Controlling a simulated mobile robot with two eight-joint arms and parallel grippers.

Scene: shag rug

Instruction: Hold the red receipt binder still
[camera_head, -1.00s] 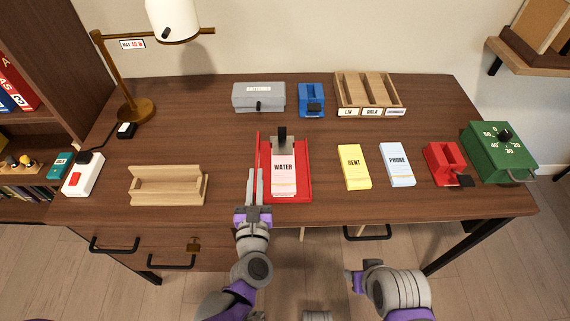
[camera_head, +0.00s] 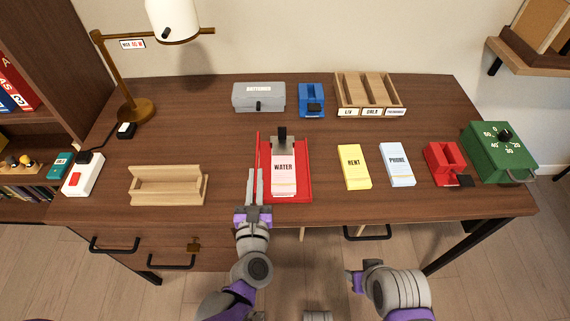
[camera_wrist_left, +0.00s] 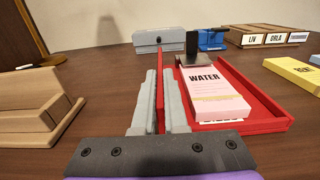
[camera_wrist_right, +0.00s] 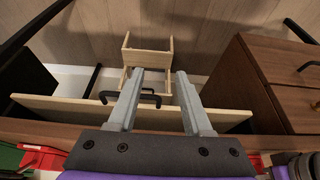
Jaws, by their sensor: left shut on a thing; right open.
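The red receipt binder (camera_head: 302,195) lies open on the desk near its front edge. A pink WATER stack (camera_head: 284,176) lies in it, under a dark metal clip (camera_head: 282,139) at the back. My left gripper (camera_head: 255,187) is shut on the binder's upright left wall; the left wrist view shows that red wall (camera_wrist_left: 160,95) between the two fingers. My right gripper (camera_wrist_right: 158,100) is open and empty, in front of the desk and below its top. In the head view the right fingers are hard to make out.
A yellow RENT stack (camera_head: 354,167) and a white PHONE stack (camera_head: 397,165) lie right of the binder. A wooden holder (camera_head: 168,188) stands to the left. A red stapler-like object (camera_head: 443,163) and a green timer box (camera_head: 497,155) stand far right. A grey box (camera_head: 258,97) is behind.

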